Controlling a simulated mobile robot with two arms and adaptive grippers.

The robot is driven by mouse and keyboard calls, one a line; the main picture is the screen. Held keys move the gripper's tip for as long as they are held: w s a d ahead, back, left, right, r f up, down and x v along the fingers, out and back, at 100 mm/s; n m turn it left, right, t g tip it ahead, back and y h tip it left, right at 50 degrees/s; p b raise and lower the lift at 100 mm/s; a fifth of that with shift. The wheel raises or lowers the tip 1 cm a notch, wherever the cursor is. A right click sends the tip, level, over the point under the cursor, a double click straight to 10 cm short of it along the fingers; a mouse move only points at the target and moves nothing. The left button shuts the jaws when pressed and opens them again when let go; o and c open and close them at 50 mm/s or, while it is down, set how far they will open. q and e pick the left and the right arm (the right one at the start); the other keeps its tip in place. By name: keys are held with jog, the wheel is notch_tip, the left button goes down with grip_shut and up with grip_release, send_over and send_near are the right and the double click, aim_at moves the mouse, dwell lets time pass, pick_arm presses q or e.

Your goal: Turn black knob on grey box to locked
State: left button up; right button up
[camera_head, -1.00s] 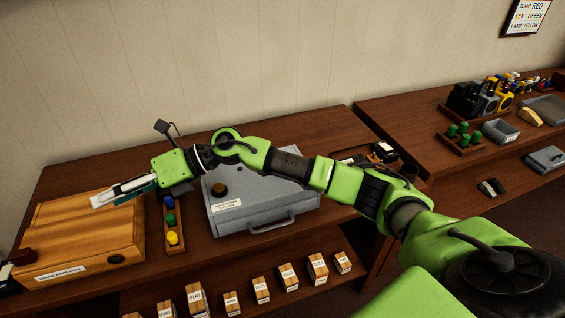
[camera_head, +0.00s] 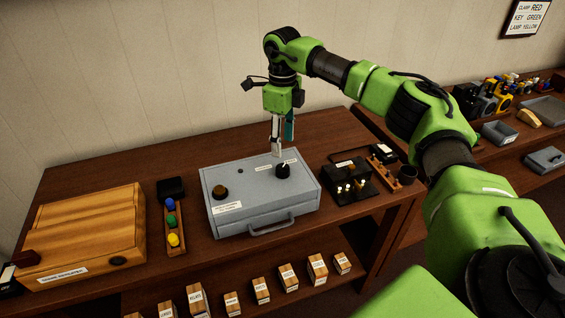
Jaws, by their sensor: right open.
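The grey box (camera_head: 240,212) lies on the wooden table, with a handle on its front and white labels on it. Its black knob (camera_head: 283,171) sits on the right of the lid, with a small light mark on it. A brown round knob (camera_head: 220,192) is on the lid's left. My right gripper (camera_head: 278,153) points down just above and behind the black knob, open with no object visible in it. Whether its fingertips touch the knob cannot be told. My left gripper is not in view.
A wooden box (camera_head: 85,228) and a rack with blue, green and yellow pieces (camera_head: 183,245) stand left of the grey box. A black block (camera_head: 345,178) with small pegs stands to the right. Several small labelled boxes (camera_head: 262,291) line the lower shelf.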

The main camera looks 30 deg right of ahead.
aim_at(283, 167)
notch_tip(283, 167, down, 9)
jog(key=shift+f+p, duration=0.15)
jog(key=shift+p, duration=0.95)
jog(key=c, duration=1.1)
